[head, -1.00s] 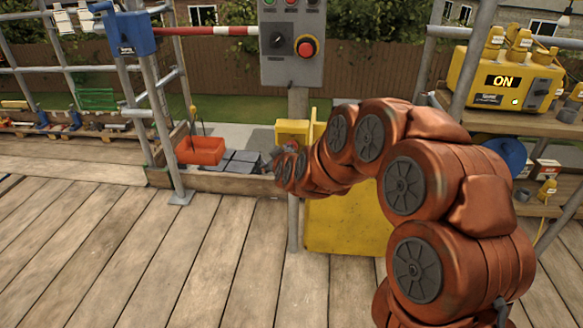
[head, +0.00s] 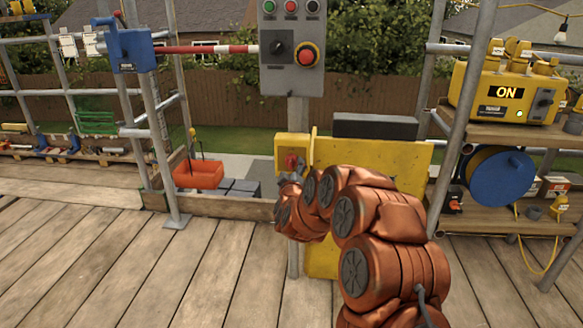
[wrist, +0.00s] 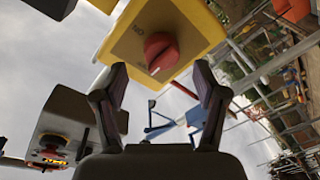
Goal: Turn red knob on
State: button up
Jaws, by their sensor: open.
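The red knob (head: 290,161) sits on the front of a small yellow box (head: 285,141) on a grey post. In the wrist view the red knob (wrist: 161,50) has a white mark at its end nearest my gripper. A small dark label, perhaps "ON", is printed on the yellow face beside it. My gripper (wrist: 160,75) is open, its two fingertips apart just short of the knob and roughly to either side of it. I cannot tell whether they touch it. In the head view my gripper (head: 299,172) is small and partly hidden by my arm.
Above the box is a grey control panel (head: 291,80) with a black dial and a red emergency button. A yellow board (head: 385,165) stands close behind my arm. A yellow unit reading "ON" (head: 505,92) is on the right shelf. The plank floor at left is clear.

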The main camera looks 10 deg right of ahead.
aim_at(292, 165)
jog(key=w, duration=0.3)
jog(key=shift+w+d+f+b, duration=0.1)
jog(key=shift+d+f+b, duration=0.15)
jog(key=shift+d+b, duration=0.05)
jog(key=shift+w+d+r, duration=0.1)
jog(key=shift+w+r, duration=0.1)
jog(key=shift+w, duration=0.25)
jog(key=c, duration=1.2)
jog(key=shift+o, duration=0.2)
